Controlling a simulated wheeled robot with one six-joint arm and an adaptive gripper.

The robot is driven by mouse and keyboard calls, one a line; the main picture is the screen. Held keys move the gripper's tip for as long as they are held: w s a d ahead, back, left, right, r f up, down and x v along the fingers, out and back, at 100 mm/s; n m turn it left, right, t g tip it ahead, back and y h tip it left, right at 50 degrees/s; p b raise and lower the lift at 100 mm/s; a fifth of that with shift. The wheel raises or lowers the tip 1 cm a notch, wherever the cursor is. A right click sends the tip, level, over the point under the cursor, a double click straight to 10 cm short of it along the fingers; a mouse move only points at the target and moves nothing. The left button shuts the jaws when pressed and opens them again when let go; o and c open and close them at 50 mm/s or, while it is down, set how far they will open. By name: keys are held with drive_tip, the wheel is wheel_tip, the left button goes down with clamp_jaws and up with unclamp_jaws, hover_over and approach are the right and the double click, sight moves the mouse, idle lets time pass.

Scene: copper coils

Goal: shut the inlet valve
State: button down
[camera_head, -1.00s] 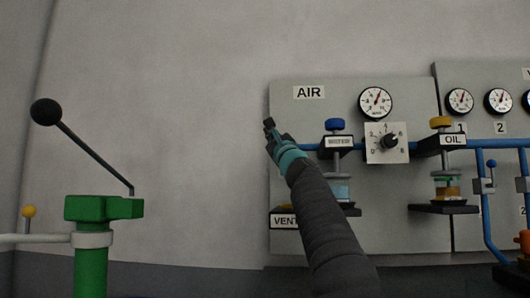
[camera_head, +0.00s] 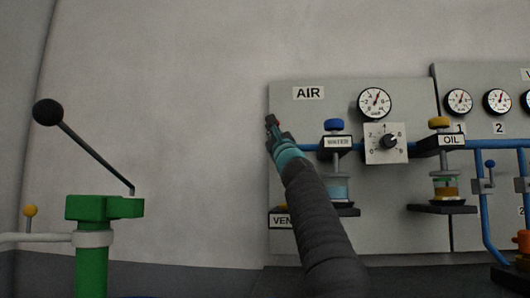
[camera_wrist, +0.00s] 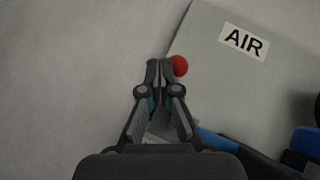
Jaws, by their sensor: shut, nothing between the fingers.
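A red ball knob (camera_wrist: 180,66) shows in the wrist view, by the left edge of the grey AIR panel (camera_wrist: 205,50). It looks like the end of the inlet valve's handle, but the rest of that valve is hidden behind my gripper. My gripper (camera_wrist: 160,64) is shut with its fingertips together and empty. Its tips are immediately left of the red knob; I cannot tell whether they touch it.
A blue pipe (camera_head: 495,144) runs right from the WATER unit (camera_head: 337,141) past the OIL unit (camera_head: 452,140). A dial (camera_head: 388,142) and a gauge (camera_head: 375,103) are between them. A green post with a black-knobbed lever (camera_head: 92,158) stands left. The wall between is clear.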

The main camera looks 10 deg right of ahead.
drive_tip(key=shift+s+d+r, duration=0.1)
drive_tip(key=shift+d+r, duration=0.15)
drive_tip(key=shift+d, duration=0.05)
drive_tip(key=shift+s+f, duration=0.2)
drive_tip(key=shift+s, duration=0.05)
drive_tip(key=s, duration=1.2)
drive_tip(key=shift+s+d+f, duration=0.2)
drive_tip(key=shift+s+d, duration=0.05)
drive_tip(key=shift+d, duration=0.2)
idle(0.5)
